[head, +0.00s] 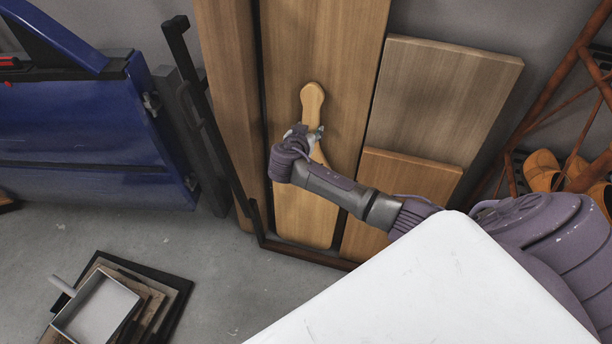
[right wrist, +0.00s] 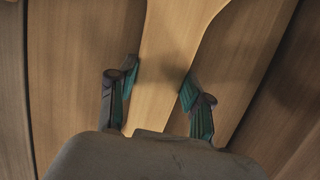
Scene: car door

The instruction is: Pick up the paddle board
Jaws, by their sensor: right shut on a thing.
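The paddle board (head: 304,210) is a light wooden board with a narrow rounded handle. In the head view it stands upright, handle up, against taller wooden planks. My right gripper (head: 306,133) is at its neck, below the rounded handle end. In the right wrist view the teal fingers (right wrist: 157,92) lie on either side of the paddle board's neck (right wrist: 168,62), shut on it. The gripper and wrist hide part of the neck in the head view. My left gripper is not in view.
A dark metal rack (head: 216,140) borders the planks on the left. Shorter wooden boards (head: 440,95) lean to the right. A blue car door (head: 80,135) stands at left. A dustpan-like tray (head: 97,308) lies on stacked boards on the grey floor. An orange-brown frame stands far right.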

